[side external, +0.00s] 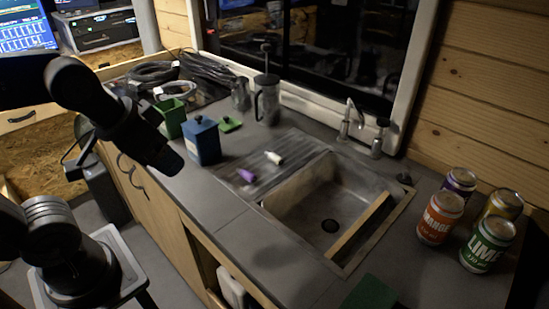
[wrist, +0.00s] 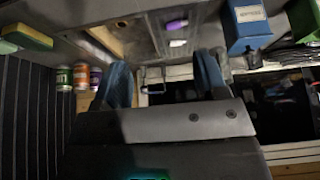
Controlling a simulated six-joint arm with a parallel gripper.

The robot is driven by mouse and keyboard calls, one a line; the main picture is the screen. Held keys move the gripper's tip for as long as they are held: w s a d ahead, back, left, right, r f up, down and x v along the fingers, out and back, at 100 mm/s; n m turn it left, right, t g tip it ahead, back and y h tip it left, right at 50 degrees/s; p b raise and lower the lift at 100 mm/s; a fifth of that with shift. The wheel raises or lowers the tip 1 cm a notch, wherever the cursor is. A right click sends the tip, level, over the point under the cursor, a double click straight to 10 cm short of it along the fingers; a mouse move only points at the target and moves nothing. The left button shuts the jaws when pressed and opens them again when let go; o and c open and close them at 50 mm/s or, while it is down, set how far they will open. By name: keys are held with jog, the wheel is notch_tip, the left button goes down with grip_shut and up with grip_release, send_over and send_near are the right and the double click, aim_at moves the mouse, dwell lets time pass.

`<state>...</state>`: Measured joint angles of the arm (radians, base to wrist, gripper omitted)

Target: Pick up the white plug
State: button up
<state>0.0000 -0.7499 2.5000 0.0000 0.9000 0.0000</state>
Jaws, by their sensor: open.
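The white plug (side external: 275,157) lies on the ridged drainboard (side external: 275,178) left of the sink, with a similar purple plug (side external: 246,175) close by. In the wrist view the white plug (wrist: 178,43) shows just below the purple plug (wrist: 177,25), between and beyond my fingertips. My gripper (wrist: 163,75) is open, with nothing between its two blue-grey fingers. In the side view my gripper (side external: 168,160) hangs in the air at the left, near the counter's front edge and apart from both plugs.
A blue box (side external: 204,142) and green container (side external: 171,118) stand left of the drainboard. A French press (side external: 267,100) stands behind. The sink (side external: 312,190) has a wooden strip (side external: 360,228) and a tap (side external: 351,118). Several cans (side external: 440,218) stand at the right.

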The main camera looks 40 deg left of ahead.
jog(key=shift+c, duration=1.1)
jog(key=w+r+n+g, duration=0.35)
jog(key=w+n, duration=0.55)
jog(key=w, duration=0.6)
jog(key=n+g+y, duration=0.2)
jog(key=n, duration=0.6)
send_near(274, 154)
notch_tip(274, 154, down, 4)
jog(key=shift+a+f, duration=0.35)
jog(key=shift+f, duration=0.6)
jog(key=shift+a+f, duration=0.25)
jog(key=shift+f, duration=0.65)
jog(key=shift+a+f, duration=0.2)
jog(key=shift+f, duration=0.65)
